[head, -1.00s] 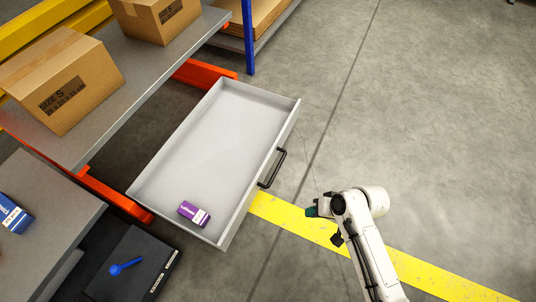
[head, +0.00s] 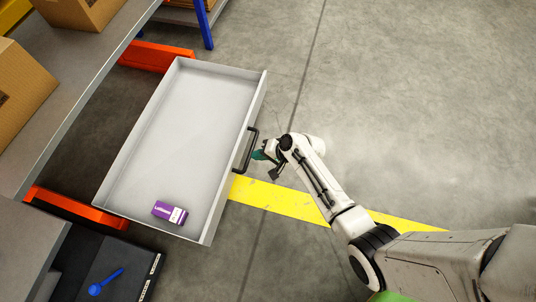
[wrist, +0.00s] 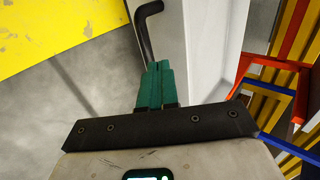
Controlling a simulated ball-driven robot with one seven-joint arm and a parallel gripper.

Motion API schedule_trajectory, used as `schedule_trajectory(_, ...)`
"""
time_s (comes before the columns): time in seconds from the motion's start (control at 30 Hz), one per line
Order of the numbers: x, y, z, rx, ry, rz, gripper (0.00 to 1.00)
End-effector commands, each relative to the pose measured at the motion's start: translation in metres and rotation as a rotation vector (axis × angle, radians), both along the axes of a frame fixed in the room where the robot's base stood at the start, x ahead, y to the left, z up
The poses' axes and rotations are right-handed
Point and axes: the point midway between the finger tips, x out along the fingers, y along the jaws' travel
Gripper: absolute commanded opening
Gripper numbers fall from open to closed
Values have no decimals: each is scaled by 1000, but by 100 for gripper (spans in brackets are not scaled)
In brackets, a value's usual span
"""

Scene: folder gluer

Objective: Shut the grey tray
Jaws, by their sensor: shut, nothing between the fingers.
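The grey tray (head: 180,130) is a drawer pulled far out from under the shelf in the head view. A black bar handle (head: 246,150) is on its right-hand front panel. A purple box (head: 170,212) lies inside near the tray's lower end. My gripper (head: 258,155) is just right of the handle, with its green fingers pointing toward the front panel. In the wrist view the green fingers (wrist: 155,85) are together and empty. The handle (wrist: 147,25) shows just past their tips, beside the pale front panel (wrist: 212,45). I cannot tell whether they touch.
A grey shelf (head: 75,110) with cardboard boxes (head: 20,95) stands at the left. Orange beams (head: 75,208) flank the tray. A black box (head: 125,265) with a blue scoop (head: 105,281) is at lower left. The concrete floor (head: 420,110) at right is clear, with a yellow stripe (head: 275,198).

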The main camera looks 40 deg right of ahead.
Motion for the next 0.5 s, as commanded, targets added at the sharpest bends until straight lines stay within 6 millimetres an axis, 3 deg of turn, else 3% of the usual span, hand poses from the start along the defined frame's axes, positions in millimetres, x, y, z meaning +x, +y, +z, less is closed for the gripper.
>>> schedule_trajectory(0.1,14,11,-21,1,0,2,0)
schedule_trajectory(0.3,36,27,-18,-1,0,4,0)
schedule_trajectory(0.5,45,33,-15,0,0,1,0)
